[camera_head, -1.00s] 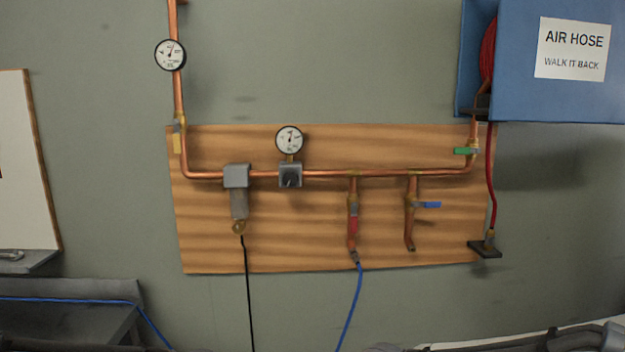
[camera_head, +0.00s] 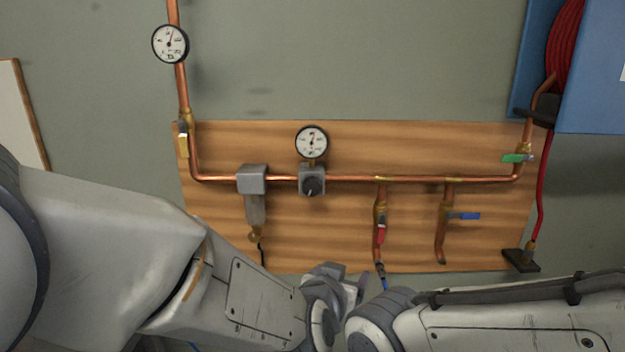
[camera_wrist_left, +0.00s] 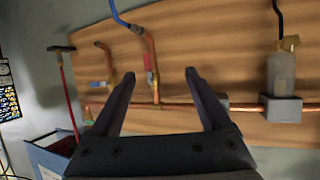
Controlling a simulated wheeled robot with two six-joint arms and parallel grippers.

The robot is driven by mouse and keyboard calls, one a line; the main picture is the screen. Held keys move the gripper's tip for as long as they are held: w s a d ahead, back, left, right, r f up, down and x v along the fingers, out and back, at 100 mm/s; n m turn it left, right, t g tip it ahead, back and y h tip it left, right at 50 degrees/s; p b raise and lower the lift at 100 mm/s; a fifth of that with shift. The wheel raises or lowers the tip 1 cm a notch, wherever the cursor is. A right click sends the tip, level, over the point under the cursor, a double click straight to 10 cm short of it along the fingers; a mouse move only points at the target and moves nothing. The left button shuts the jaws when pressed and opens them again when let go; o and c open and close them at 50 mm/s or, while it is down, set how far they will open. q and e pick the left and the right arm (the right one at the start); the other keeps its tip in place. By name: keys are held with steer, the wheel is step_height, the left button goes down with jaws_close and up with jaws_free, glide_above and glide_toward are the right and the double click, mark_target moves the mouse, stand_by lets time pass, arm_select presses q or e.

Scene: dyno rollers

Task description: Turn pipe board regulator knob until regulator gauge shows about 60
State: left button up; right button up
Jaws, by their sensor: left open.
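The regulator (camera_head: 312,180) is a grey block with a dark round knob (camera_head: 312,187) on the copper pipe of the wooden pipe board (camera_head: 480,145). The regulator gauge (camera_head: 312,142), white and round, sits above it. Its needle points roughly up; the numbers are too small to read. My left gripper (camera_head: 347,283) is below the regulator, partly hidden at the board's lower edge. In the left wrist view, which is upside down, my left gripper (camera_wrist_left: 160,73) is open and empty, apart from the pipe. The regulator is mostly hidden behind one finger there. My right gripper is not visible.
Another gauge (camera_head: 170,44) sits on the upright pipe at left. A filter (camera_head: 252,180) is left of the regulator. Red (camera_head: 381,232) and blue (camera_head: 466,216) valve handles are to its right. A blue hose reel box (camera_head: 600,95) projects at upper right. My right arm crosses low right.

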mark_target(312, 189)
arm_select(q)
steer(key=w+a+r+n+t+y+p, duration=0.25)
steer(key=w+a+r+t+y, duration=0.2)
steer(key=r, duration=0.55)
steer(key=shift+t+y, duration=0.45)
steer(key=shift+y, duration=0.1)
steer(key=w+p, duration=0.1)
steer(key=w, duration=0.1)
steer(key=w+a+p, duration=0.1)
steer(key=w, duration=0.2)
steer(key=w+p, duration=0.1)
steer(key=w, duration=0.2)
steer(key=shift+w+a+f+p, duration=0.15)
steer(key=shift+w+p, duration=0.05)
steer(key=shift+p, duration=0.1)
steer(key=shift+w, duration=0.65)
steer(key=shift+f, duration=0.1)
jaws_close()
